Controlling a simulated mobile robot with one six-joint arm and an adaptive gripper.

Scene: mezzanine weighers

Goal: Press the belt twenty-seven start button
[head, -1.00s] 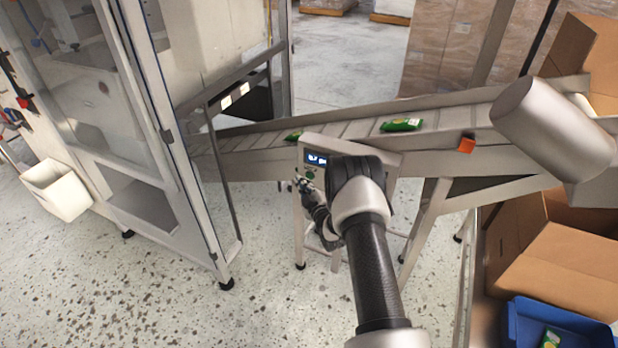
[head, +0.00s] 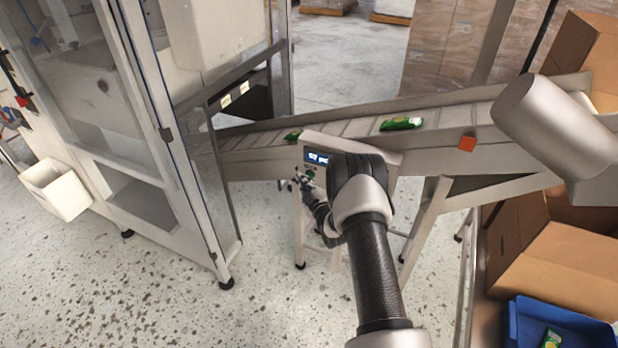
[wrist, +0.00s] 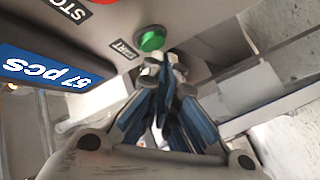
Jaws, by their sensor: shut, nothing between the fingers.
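The green start button (wrist: 151,39) sits on the grey control box (head: 345,142), beside a small START label (wrist: 128,48) in the wrist view. It shows as a small green dot in the head view (head: 309,172). My gripper (wrist: 165,66) is shut and empty. Its fingertips are just below the green button in the wrist view, very close to it; I cannot tell whether they touch. In the head view my gripper (head: 302,182) is at the box's lower left, and my arm hides much of the box. No belt number is readable.
A red button (wrist: 103,1) and STOP label (wrist: 78,10) lie near the green button. The display (wrist: 55,78) reads 57 pcs. Behind the box runs a sloping conveyor (head: 350,128) with green packets (head: 401,123). A glazed cabinet (head: 150,120) stands left, a blue bin (head: 512,325) right.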

